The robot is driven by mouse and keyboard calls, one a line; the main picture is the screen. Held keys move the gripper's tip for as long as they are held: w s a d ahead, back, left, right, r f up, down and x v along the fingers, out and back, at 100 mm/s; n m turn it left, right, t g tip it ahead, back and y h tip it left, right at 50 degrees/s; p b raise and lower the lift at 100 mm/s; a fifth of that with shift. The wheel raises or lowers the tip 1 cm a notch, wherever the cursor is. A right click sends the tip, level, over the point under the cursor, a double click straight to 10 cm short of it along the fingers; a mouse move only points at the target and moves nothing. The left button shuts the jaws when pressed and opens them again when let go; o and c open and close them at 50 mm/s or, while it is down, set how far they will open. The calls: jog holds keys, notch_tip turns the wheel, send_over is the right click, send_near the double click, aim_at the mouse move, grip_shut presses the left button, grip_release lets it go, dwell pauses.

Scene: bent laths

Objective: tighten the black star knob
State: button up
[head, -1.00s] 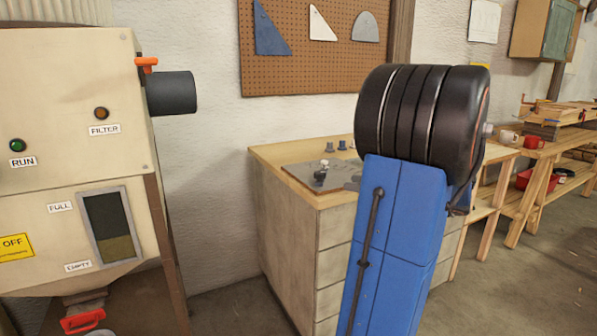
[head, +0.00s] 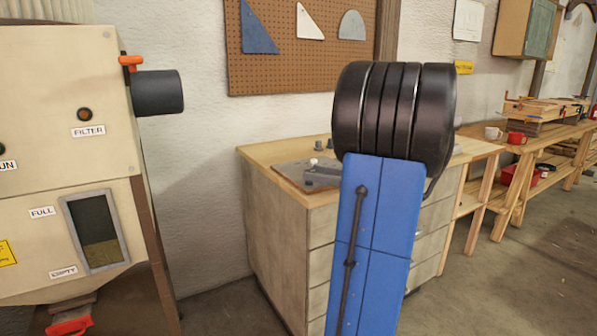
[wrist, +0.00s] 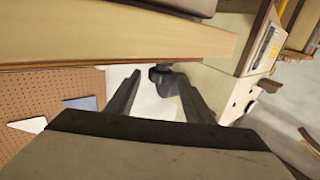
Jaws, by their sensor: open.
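I cannot make out a black star knob for certain in either view. My gripper (wrist: 158,78) shows in the wrist view with its two dark fingers apart and nothing held between them. A dark rounded part (wrist: 163,74) shows beyond the fingertips, and it looks like the black pipe of the cream machine. In the head view my blue and black arm hides my gripper and part of the cabinet. A grey plate with a white-knobbed fixture (head: 316,174) lies on the cabinet top, and small grey knobs (head: 319,146) stand behind it.
A cream machine (head: 60,130) with a black pipe (head: 158,92) stands at left. The drawer cabinet (head: 275,225) is in the middle. A long wooden bench (head: 545,140) at right carries a white mug (head: 493,132), a red mug (head: 517,138) and a wooden jig (head: 545,108). Floor at lower right is clear.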

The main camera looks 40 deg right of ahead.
jog(key=shift+x, duration=3.4)
jog(key=c, duration=1)
